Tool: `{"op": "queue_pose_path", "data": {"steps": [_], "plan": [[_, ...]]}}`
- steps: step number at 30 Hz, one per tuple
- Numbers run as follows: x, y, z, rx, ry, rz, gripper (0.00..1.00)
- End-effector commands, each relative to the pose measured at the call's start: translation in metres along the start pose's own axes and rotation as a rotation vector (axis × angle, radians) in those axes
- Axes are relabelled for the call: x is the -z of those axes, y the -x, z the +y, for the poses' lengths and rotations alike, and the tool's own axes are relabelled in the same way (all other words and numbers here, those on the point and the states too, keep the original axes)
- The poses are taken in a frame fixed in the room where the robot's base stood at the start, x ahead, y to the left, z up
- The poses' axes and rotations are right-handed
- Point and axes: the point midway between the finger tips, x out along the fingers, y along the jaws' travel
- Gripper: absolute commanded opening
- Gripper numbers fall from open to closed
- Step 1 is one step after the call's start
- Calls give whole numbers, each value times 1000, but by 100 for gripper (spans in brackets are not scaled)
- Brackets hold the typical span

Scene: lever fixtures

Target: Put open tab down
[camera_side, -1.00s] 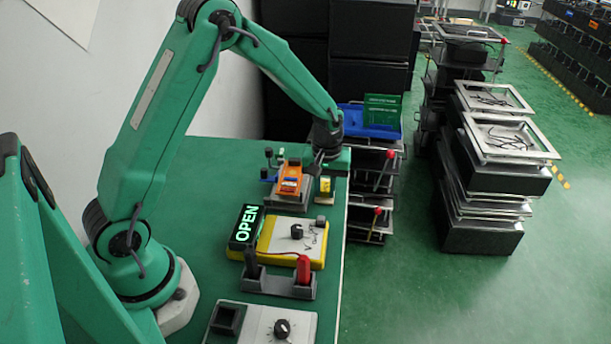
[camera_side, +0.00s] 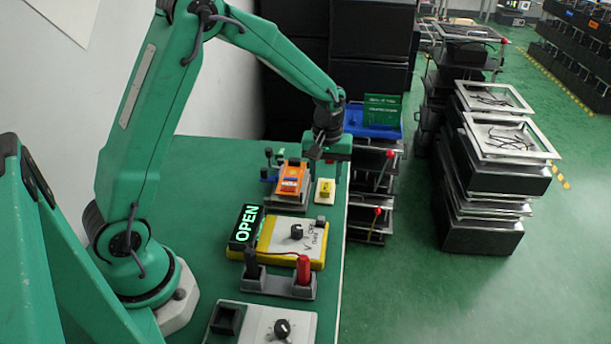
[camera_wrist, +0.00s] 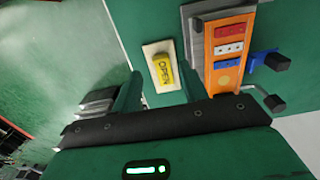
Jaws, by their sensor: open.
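The open tab is a small yellow piece lettered OPEN (camera_wrist: 162,72). It lies flat on a pale plate (camera_wrist: 149,49) in the wrist view. In the side view the yellow tab (camera_side: 326,188) is at the right edge of the green table, beside the orange fixture. My gripper (camera_side: 330,168) is above and just behind the tab in the side view. In the wrist view its two green fingers are apart, one on each side of the tab, with nothing held between them. I cannot tell the exact height of the fingertips above the tab.
An orange fixture (camera_side: 290,183) with a blue lever stands close to the tab. Nearer are a lit OPEN sign (camera_side: 246,226), a yellow-edged dial panel (camera_side: 290,241), and a block with black and red handles (camera_side: 278,286). Racks stand beyond the table's right edge.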

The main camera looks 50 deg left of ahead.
Motion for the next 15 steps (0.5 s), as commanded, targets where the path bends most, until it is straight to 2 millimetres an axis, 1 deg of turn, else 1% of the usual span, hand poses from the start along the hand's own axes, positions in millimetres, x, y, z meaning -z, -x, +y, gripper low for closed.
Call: {"op": "queue_pose_path", "data": {"steps": [1, 6, 12, 15], "plan": [[0, 10, 0, -2, 0, 2, 43], [0, 38, 0, -2, 0, 3, 43], [0, 63, 0, -1, 0, 2, 43], [0, 71, 0, -1, 0, 1, 43]]}}
